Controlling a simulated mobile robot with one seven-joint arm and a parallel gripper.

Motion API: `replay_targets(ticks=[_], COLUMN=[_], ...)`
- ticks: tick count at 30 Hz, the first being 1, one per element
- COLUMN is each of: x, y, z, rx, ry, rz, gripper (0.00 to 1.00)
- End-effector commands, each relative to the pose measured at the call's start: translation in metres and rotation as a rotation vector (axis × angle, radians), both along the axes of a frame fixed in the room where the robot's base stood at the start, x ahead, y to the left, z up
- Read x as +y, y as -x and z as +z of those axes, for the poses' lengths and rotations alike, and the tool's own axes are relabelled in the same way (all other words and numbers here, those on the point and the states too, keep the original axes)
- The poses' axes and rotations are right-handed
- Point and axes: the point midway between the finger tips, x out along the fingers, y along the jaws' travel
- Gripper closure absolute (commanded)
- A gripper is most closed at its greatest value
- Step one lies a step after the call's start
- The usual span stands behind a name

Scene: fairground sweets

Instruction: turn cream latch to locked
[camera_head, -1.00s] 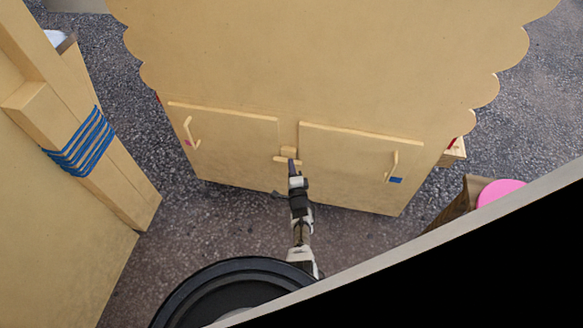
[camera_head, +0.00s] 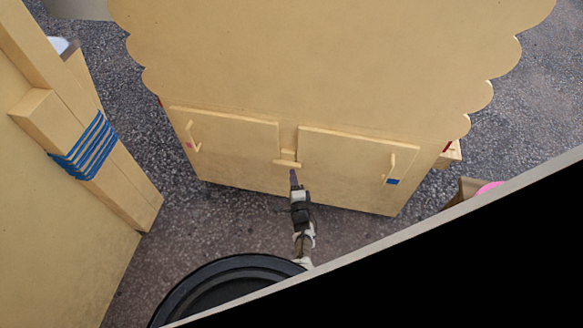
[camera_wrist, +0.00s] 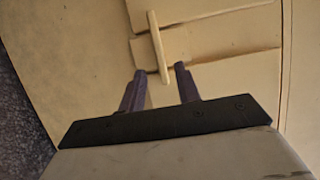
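The cream latch (camera_head: 287,164) is a short pale bar low on the wooden stall front, between two cabinet doors. In the head view it lies roughly level, spanning the gap between the left door (camera_head: 225,145) and the right door (camera_head: 345,165). In the wrist view the latch bar (camera_wrist: 157,45) shows whole, with its near end between my fingertips in the picture. My gripper (camera_head: 293,172) is just below and in front of the latch. In the wrist view my gripper (camera_wrist: 160,69) has its two dark fingers apart with nothing held; contact with the bar is not clear.
Each door has a cream handle, one at the left (camera_head: 191,136) and one at the right (camera_head: 392,167), with a blue patch (camera_head: 393,182) under the right one. A wooden post with blue cord (camera_head: 84,148) stands left. Paved ground (camera_head: 240,215) is open before the doors.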

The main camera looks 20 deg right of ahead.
Motion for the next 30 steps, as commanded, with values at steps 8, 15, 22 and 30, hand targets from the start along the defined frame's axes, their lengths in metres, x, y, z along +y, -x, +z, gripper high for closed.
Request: replay_targets(ticks=[8,15,22,30], x=[0.012,0.017,0.018,0.018], y=[0.062,0.087,0.089,0.089], z=[0.005,0.002,0.0,0.0], rx=[0.002,-0.001,-0.002,-0.002], ry=[-0.002,-0.001,-0.001,-0.001], rz=[-0.004,-0.002,0.0,-0.001], gripper=[0.67,0.67,0.67,0.67])
